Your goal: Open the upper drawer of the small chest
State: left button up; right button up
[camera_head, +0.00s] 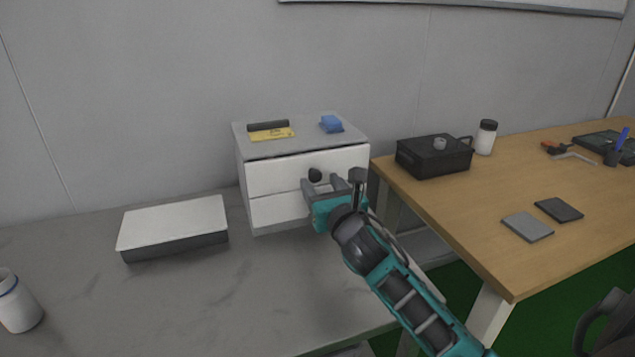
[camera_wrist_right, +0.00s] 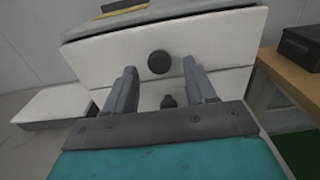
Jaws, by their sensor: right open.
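The small chest (camera_head: 255,185) is white with a grey top and stands on the grey table at the back. Its upper drawer (camera_head: 275,174) is closed and has a round black knob (camera_head: 315,174). The knob also shows in the right wrist view (camera_wrist_right: 159,62), with a second dark knob (camera_wrist_right: 168,101) on the lower drawer below it. My right gripper (camera_head: 330,183) is in front of the chest. Its fingers (camera_wrist_right: 163,85) are open and empty, pointing at the drawer fronts, with the upper knob just beyond and above the fingertips. My left gripper is not in view.
A yellow pad (camera_head: 271,134), a dark cylinder (camera_head: 268,125) and a blue item (camera_head: 331,124) lie on the chest. A flat white-topped box (camera_head: 173,225) sits left of it. A black box (camera_head: 434,157) and white bottle (camera_head: 485,138) stand on the wooden table at right.

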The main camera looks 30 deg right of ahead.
jog(key=shift+x, duration=1.4)
grip_shut()
